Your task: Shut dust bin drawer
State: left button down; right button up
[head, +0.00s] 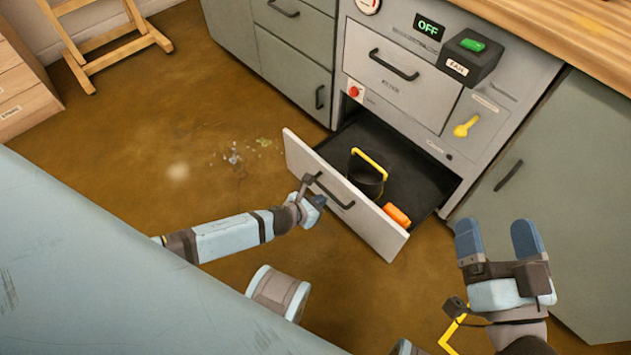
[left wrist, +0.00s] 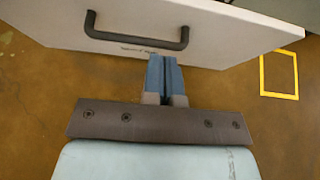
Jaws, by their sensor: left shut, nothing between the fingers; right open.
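The dust bin drawer (head: 345,200) is pulled out low in the grey cabinet. Its pale front panel has a dark bar handle (head: 334,192), which also shows in the left wrist view (left wrist: 137,40). Inside the drawer are a dark bucket (head: 366,178) with a yellow handle and an orange object (head: 397,215). My left gripper (head: 318,200) is shut and empty at the outer face of the front panel, near the handle; its blue fingertips (left wrist: 164,60) reach the panel's lower edge in the left wrist view. I cannot tell whether they touch. My right gripper (head: 497,238) is open and empty, right of the drawer.
Above the drawer are an upper drawer (head: 402,85), a yellow lever (head: 466,126), a FAN box (head: 470,56) and an OFF display (head: 428,27). A wooden stand (head: 110,50) is at the back left. Debris (head: 235,155) lies on the open floor left of the drawer.

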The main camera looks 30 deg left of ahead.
aim_at(345, 187)
pick_arm(q)
jog(key=b+x, duration=0.1)
jog(key=x, duration=0.4)
jog(key=r+b+x, duration=0.1)
jog(key=x, duration=0.1)
jog(key=shift+w+d+f+b, duration=0.15)
jog(key=shift+w+b, duration=0.15)
jog(key=shift+w, duration=0.25)
jog(key=shift+w+d, duration=0.2)
jog(key=shift+w, duration=0.3)
pick_arm(e)
jog(key=shift+w+a+f+n+g, duration=0.15)
jog(key=shift+f+g, duration=0.35)
jog(key=shift+f, duration=0.8)
jog(key=shift+s+a+f+n+g, duration=0.15)
jog(key=shift+f+g, duration=0.35)
jog(key=shift+f, duration=0.8)
jog(key=shift+w+d, duration=0.1)
